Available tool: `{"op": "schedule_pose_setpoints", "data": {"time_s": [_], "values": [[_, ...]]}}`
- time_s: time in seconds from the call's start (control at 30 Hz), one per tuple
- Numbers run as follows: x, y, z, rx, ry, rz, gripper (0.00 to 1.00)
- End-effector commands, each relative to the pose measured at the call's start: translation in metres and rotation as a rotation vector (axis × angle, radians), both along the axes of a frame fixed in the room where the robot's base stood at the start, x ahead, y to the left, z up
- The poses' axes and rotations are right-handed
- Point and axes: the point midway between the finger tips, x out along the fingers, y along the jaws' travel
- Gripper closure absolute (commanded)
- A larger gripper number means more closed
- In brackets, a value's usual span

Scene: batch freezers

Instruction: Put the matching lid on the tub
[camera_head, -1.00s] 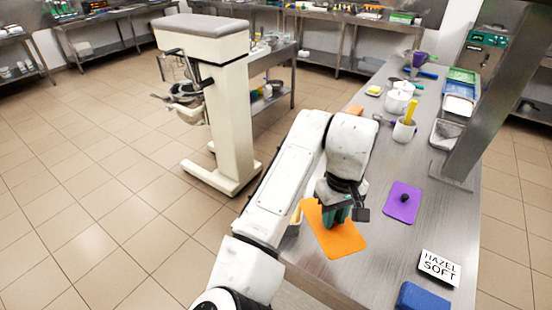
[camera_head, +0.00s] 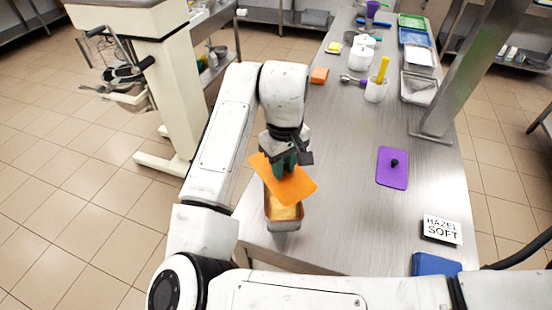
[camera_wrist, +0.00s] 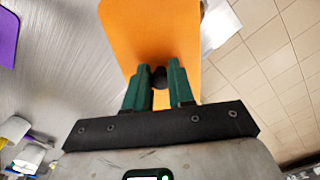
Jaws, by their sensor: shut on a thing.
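An orange lid (camera_head: 302,190) with a small dark knob hangs in my gripper (camera_head: 287,172), slightly tilted, above a metal tub. The wrist view shows my green fingers (camera_wrist: 159,80) shut on the knob, with the orange lid (camera_wrist: 150,25) beyond them. The metal tub (camera_head: 285,225) stands near the table's near left edge with golden contents showing. The lid hides its far part. The lid and tub are not aligned. A pale metallic bit of the tub (camera_wrist: 216,25) seems to show beside the lid in the wrist view. A purple lid (camera_head: 393,170) with a black knob lies flat on the table.
A sign reading "HAZEL SOFT" (camera_head: 442,230) and a blue block (camera_head: 436,264) are at the near right. A white cup (camera_head: 375,91) with a yellow tool, an orange block (camera_head: 319,75) and metal trays (camera_head: 418,88) stand farther back. The middle of the table (camera_head: 345,140) is clear.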

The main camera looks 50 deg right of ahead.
Motion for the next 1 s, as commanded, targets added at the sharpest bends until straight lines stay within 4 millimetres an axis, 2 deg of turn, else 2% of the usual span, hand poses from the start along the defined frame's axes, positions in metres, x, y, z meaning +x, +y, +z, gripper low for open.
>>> {"op": "schedule_pose_setpoints", "data": {"time_s": [0.27, 0.7, 1.0], "values": [[0.000, 0.000, -0.008, 0.000, 0.000, 0.000, 1.00], [0.000, 0.000, -0.044, 0.001, -0.001, 0.000, 1.00], [0.000, 0.000, -0.062, -0.001, 0.000, 0.001, 1.00]]}}
